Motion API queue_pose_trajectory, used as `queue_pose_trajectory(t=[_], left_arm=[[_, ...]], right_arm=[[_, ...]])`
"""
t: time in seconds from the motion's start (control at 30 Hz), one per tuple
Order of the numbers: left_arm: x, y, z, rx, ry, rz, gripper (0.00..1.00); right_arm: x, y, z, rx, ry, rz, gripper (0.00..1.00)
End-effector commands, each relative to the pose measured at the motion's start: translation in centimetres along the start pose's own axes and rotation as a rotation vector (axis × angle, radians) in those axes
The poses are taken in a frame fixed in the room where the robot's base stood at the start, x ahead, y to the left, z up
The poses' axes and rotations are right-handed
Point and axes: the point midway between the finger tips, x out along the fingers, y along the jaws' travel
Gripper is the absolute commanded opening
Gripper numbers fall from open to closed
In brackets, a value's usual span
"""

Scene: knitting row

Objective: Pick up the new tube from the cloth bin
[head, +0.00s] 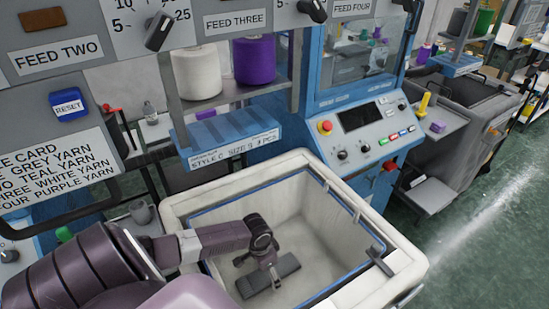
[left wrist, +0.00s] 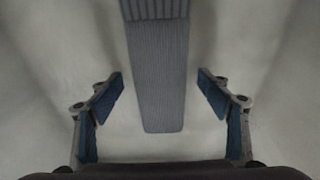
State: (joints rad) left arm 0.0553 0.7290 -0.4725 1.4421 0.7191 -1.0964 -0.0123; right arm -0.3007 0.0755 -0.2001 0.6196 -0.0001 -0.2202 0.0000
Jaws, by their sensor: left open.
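The knitted tube (head: 268,276) is grey and ribbed, lying on the floor of the white cloth bin (head: 400,262). In the left wrist view the tube (left wrist: 155,80) runs from the top edge to between the fingers, with a darker band near the top. My left gripper (head: 268,272) reaches down into the bin over the tube. It is open, with one blue-padded finger on each side of the tube's near end and a gap to both (left wrist: 157,98). The right gripper is not in view.
The bin's rim and blue inner edge surround my left arm. A blue knitting machine with a control panel (head: 360,128) stands behind it. White yarn (head: 197,72) and purple yarn (head: 254,60) cones sit on a shelf. The green floor at right is clear.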

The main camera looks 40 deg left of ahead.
Motion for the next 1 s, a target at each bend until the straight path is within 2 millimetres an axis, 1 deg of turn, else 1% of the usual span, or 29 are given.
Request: queue_pose_trajectory(t=[0.07, 0.3, 0.37, 0.4, 0.63, 0.73, 0.87, 1.0], left_arm=[[0.0, 0.0, 0.0, 0.000, 0.000, 0.000, 0.71], [0.0, 0.0, 0.0, 0.000, 0.000, 0.000, 0.45], [0.0, 0.0, 0.0, 0.000, 0.000, 0.000, 0.38], [0.0, 0.0, 0.0, 0.000, 0.000, 0.000, 0.37], [-0.1, 0.0, 0.0, 0.000, 0.000, 0.000, 0.36], [-0.5, 0.0, -0.1, 0.000, 0.001, 0.000, 0.36], [-2.2, -0.1, -0.3, 0.001, 0.002, -0.001, 0.36], [-4.7, -0.1, -0.6, 0.002, 0.003, -0.002, 0.36]], right_arm=[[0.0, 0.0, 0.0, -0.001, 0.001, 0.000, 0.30], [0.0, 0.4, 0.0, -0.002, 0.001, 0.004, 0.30], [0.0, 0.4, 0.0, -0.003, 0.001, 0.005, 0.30], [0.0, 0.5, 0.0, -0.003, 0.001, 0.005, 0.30], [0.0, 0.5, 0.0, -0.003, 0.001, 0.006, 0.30], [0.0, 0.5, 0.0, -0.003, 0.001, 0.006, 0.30], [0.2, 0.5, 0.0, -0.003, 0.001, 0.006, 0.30], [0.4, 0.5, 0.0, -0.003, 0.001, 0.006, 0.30]])
